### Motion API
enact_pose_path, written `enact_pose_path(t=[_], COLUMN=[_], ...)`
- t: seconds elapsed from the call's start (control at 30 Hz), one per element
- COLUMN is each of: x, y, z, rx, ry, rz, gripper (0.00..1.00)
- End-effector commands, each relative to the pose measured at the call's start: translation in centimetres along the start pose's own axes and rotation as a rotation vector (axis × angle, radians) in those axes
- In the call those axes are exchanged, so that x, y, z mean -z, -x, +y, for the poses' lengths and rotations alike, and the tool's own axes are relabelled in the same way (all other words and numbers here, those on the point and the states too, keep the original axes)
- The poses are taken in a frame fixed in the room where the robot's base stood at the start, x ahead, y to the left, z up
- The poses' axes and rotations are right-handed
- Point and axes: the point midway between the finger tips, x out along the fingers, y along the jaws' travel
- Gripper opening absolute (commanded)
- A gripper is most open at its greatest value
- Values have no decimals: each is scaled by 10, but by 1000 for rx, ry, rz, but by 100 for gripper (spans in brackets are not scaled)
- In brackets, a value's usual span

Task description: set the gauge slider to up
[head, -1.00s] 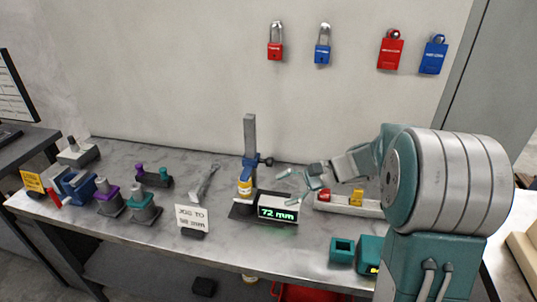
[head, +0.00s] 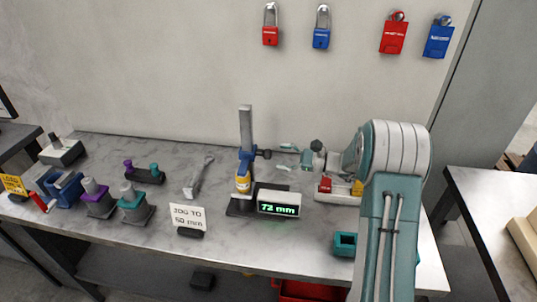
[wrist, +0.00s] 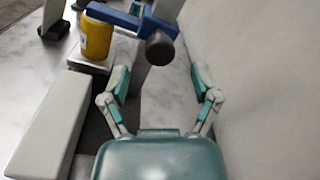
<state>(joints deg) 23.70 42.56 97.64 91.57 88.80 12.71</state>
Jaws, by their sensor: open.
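The gauge stands on the bench with a grey upright post (head: 246,128) and a blue slider (head: 246,160) on it. The slider has a dark round knob (head: 264,154) on its right side. A yellow cylinder (head: 242,183) sits under the slider. A display (head: 278,204) beside it reads 72 mm. My gripper (head: 286,157) is open, just right of the knob at about its height. In the wrist view the knob (wrist: 160,49) lies ahead of my open fingers (wrist: 162,84), centred between them and apart from them. The blue slider (wrist: 122,18) and yellow cylinder (wrist: 97,38) show at upper left.
A sign (head: 188,218) reading about "JOG TO 50 mm" stands left of the display. A wrench (head: 199,176) lies further left. Padlocks (head: 321,30) hang on the wall behind.

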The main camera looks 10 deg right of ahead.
Motion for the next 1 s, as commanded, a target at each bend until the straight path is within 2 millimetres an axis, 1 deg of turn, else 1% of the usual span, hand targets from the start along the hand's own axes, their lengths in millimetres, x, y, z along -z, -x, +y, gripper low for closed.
enact_pose_path(t=[0.03,0.1,0.23,0.37,0.6,0.63,0.67,0.7,0.8,1.0], x=[0,0,0,0,0,0,0,0,0,-1], y=[-10,-21,-36,-43,-43,-43,-43,-43,-43,-44], z=[1,1,0,0,0,0,0,0,0,-1], rx=[-4,-2,-1,-1,0,-1,-1,0,0,-1], ry=[0,0,0,-1,0,0,0,0,0,1], rz=[-1,-1,0,1,1,1,1,1,1,1], gripper=[79,79,79,79,79,70,57,39,0,0])
